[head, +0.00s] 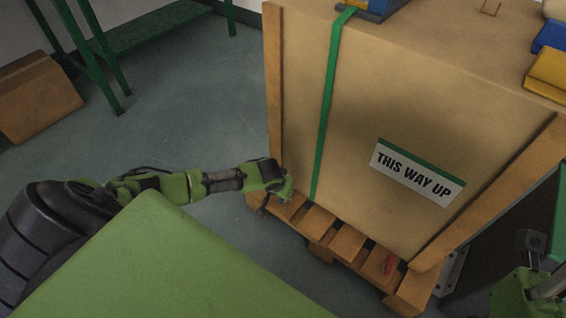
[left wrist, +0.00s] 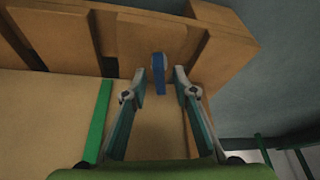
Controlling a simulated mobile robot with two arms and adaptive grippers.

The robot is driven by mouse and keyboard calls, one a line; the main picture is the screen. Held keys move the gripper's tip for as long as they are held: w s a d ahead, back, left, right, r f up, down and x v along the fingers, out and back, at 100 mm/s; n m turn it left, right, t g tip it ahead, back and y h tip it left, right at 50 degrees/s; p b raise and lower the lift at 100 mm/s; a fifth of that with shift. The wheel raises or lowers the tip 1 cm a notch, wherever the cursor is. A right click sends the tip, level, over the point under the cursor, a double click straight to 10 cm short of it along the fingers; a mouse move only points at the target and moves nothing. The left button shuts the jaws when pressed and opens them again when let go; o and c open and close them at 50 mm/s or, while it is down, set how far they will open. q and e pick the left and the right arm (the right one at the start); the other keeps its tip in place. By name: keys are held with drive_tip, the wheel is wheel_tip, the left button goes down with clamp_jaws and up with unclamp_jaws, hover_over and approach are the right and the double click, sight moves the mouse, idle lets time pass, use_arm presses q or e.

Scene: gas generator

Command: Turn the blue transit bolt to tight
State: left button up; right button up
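The blue transit bolt (left wrist: 158,66) shows in the left wrist view at the pallet's wooden edge, near the gap between my left gripper's fingertips. My left gripper (left wrist: 162,79) is open, with its two fingers apart. I cannot tell whether either finger touches the bolt. In the head view my left gripper (head: 281,190) is low at the crate's left corner, close to the pallet. The bolt is hidden there. Part of my right arm shows at the lower right edge of the head view, but its fingertips are out of sight.
A large crate (head: 420,110) with a green strap (head: 328,100) and a "THIS WAY UP" label (head: 417,170) stands on a wooden pallet (head: 318,219). A green-framed bench (head: 150,27) and cardboard box (head: 38,98) stand behind clear floor.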

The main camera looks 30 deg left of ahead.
use_arm(q)
drive_tip(key=shift+c, duration=0.2)
clamp_jaws()
